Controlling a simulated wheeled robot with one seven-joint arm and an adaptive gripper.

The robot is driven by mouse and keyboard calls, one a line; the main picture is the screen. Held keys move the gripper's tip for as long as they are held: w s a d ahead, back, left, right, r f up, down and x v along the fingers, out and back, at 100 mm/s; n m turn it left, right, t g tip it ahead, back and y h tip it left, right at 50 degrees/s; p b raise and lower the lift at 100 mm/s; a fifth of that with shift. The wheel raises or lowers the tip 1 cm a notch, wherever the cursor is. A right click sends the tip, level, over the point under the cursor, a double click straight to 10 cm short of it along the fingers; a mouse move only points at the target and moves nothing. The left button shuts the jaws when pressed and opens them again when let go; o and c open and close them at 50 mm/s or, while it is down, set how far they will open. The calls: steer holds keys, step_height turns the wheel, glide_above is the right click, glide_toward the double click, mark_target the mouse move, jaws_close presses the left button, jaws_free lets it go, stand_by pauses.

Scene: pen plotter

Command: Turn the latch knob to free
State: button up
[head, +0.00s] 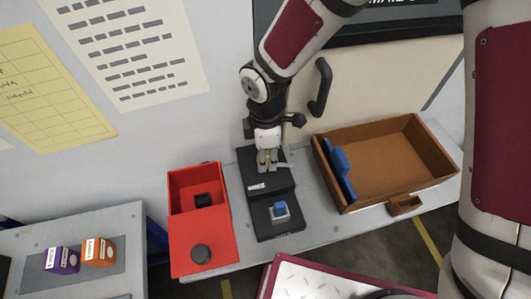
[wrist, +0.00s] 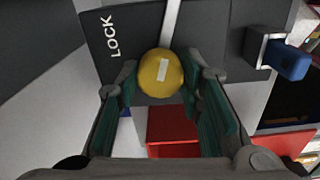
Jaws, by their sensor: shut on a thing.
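The latch knob (wrist: 160,80) is round and yellow with a pale mark on top, seen in the wrist view. It sits on a dark plate (wrist: 200,28) lettered "LOCK". My gripper (wrist: 161,88) is shut on the knob, one finger on each side. In the head view my gripper (head: 268,160) points down onto the rear part of a black device (head: 258,203) on the grey table. There the fingers mostly hide the knob. The pale mark is tilted slightly from upright in the wrist view, and a pale stripe (wrist: 171,22) runs up from behind the knob.
A blue block (head: 280,209) sits on the device's front part. A red box (head: 199,218) with a dark round knob stands close on the left. A brown wooden drawer (head: 400,160) with blue dividers lies on the right. Purple and orange boxes (head: 98,251) stand on the left table.

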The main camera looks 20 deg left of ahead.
steer(key=m, duration=0.3)
steer(key=shift+m, duration=0.4)
steer(key=m+p, duration=0.1)
steer(key=m, duration=0.2)
steer(key=shift+s+m, duration=0.1)
steer(key=shift+m, duration=0.2)
steer(key=m+p, duration=0.1)
steer(key=m, duration=0.2)
steer(key=shift+m, duration=0.3)
steer(key=shift+m+p, duration=0.65)
steer(key=shift+m, duration=1.05)
steer(key=o, duration=1.2)
steer(key=shift+c, duration=0.2)
